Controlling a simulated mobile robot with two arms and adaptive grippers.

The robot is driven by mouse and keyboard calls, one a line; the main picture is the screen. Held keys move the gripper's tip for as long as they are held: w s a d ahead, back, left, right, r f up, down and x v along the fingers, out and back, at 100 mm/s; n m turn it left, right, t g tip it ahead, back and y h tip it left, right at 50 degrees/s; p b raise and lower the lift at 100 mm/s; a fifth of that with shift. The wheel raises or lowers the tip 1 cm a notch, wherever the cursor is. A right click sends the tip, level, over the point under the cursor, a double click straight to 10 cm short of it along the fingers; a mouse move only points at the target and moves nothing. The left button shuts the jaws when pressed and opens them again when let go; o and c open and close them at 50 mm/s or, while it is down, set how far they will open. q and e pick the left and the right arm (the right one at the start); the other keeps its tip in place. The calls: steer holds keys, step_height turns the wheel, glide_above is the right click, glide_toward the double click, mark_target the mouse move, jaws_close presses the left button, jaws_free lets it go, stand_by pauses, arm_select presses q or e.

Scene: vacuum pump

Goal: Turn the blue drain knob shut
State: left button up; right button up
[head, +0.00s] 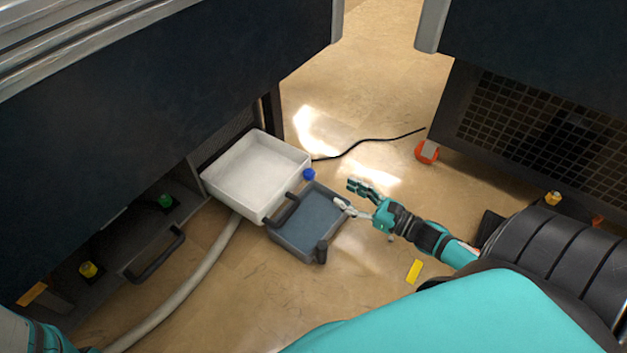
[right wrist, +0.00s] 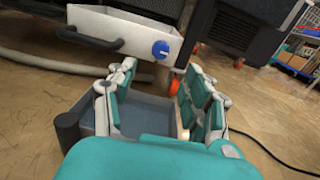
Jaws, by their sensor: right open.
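The blue drain knob (head: 309,174) sits at the right corner of a white tray (head: 258,165) in the head view. In the right wrist view the knob (right wrist: 160,49) is a round blue disc with a small pale mark, on the tray's outer wall. My right gripper (head: 346,194) is open and empty, to the right of and below the knob in the head view, apart from it. In the right wrist view its spread fingers (right wrist: 158,84) frame the space below the knob. My left gripper does not show.
A grey-blue tray (head: 308,222) with dark handles lies on the floor beside the white tray, partly under my right fingers. A pale hose (head: 187,287) and a black cable (head: 368,141) cross the floor. Dark cabinets stand left (head: 130,110) and right (head: 540,120). Floor between them is open.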

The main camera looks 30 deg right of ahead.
mark_target(314, 176)
steer(key=b+x, duration=0.4)
steer(key=x, duration=0.5)
steer(key=shift+w+f, duration=0.1)
steer(key=shift+w, duration=0.2)
steer(key=shift+w+a+b, duration=0.2)
steer(key=shift+w+b, duration=0.1)
steer(key=shift+w, duration=0.15)
jaws_close()
